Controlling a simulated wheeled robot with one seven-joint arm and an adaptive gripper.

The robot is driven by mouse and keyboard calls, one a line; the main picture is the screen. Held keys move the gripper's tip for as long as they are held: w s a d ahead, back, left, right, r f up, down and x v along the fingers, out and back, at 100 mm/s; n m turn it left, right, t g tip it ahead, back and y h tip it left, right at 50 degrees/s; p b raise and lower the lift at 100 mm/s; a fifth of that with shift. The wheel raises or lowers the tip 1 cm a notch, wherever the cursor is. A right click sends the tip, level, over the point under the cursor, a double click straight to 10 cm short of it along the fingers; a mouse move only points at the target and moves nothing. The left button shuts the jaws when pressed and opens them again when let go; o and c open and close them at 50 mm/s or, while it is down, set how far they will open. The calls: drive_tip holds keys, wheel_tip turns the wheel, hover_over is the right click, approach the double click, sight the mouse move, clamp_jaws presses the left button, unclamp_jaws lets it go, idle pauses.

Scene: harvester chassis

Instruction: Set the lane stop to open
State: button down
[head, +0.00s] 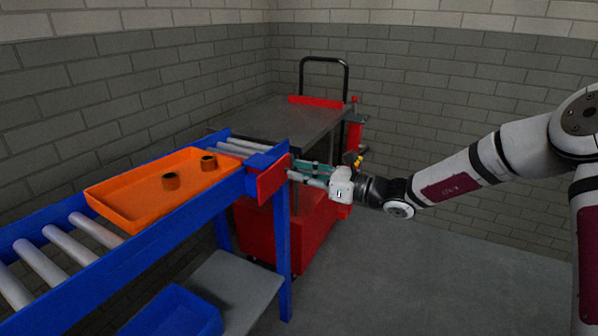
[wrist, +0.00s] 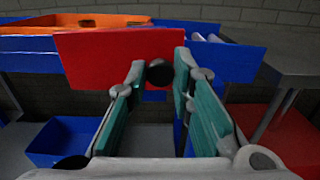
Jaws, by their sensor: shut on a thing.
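The lane stop is a flat red plate (head: 272,179) standing across the near side of the blue roller conveyor, by its right end. It shows broad and slightly tilted in the wrist view (wrist: 95,58), with a round black knob (wrist: 160,74) on its face. My gripper (head: 298,173) reaches in from the right, level with the plate. In the wrist view its teal-padded fingers (wrist: 158,78) are on both sides of the knob and shut on it. The fingertips hide the knob's edges and part of the plate. The plate hides what is behind it.
A grey cart (head: 285,117) with a black handle stands behind. A blue bin (head: 176,312) sits below. Floor at right is clear.

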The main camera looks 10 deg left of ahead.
drive_tip(key=p+v, duration=0.5)
drive_tip(key=v, duration=0.4)
drive_tip(key=shift+d, duration=0.35)
drive_tip(key=shift+s, duration=0.1)
drive_tip(key=c, duration=1.5)
unclamp_jaws()
drive_tip(key=shift+o, duration=0.2)
drive_tip(key=v, duration=1.2)
drive_tip(key=shift+r, duration=0.1)
